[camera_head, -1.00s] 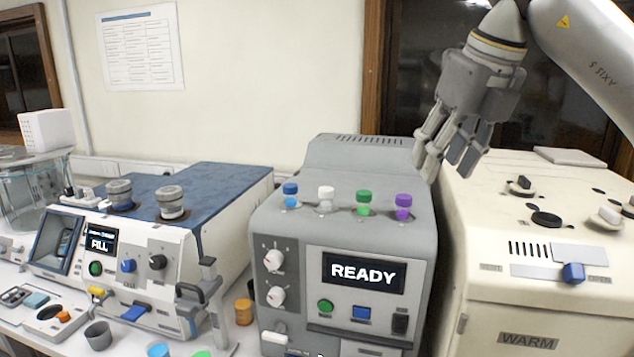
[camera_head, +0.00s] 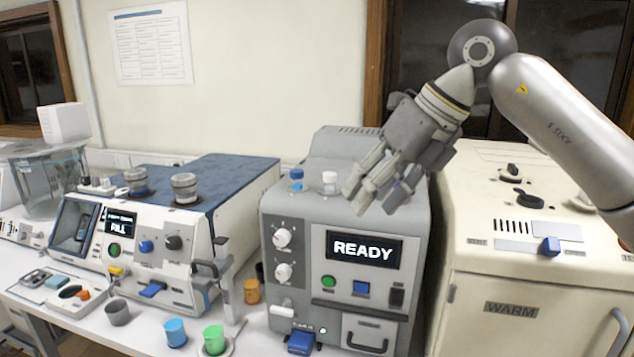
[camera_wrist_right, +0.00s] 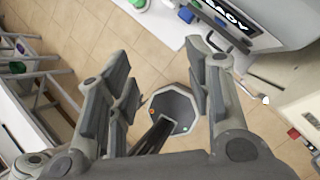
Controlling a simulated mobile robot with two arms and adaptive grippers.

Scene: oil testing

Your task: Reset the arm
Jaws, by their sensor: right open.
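My right gripper (camera_head: 372,196) is open and empty in the head view. It hangs in front of the top of the grey machine (camera_head: 300,215) whose screen reads READY, tilted down to the left. It hides the right part of that machine's top. In the right wrist view the spread fingers (camera_wrist_right: 165,90) have nothing between them but the floor and a dark grey bin-like object (camera_wrist_right: 178,103) below. My right arm comes in from the right. My left gripper is not in view.
A blue-topped machine (camera_head: 225,170) stands left, and a cream machine marked WARM (camera_head: 480,290) stands right. A blue-capped vial (camera_head: 296,180) and a white-capped vial (camera_head: 330,182) stand on the grey machine. Blue (camera_head: 175,333) and green (camera_head: 213,340) cups sit at the bench front.

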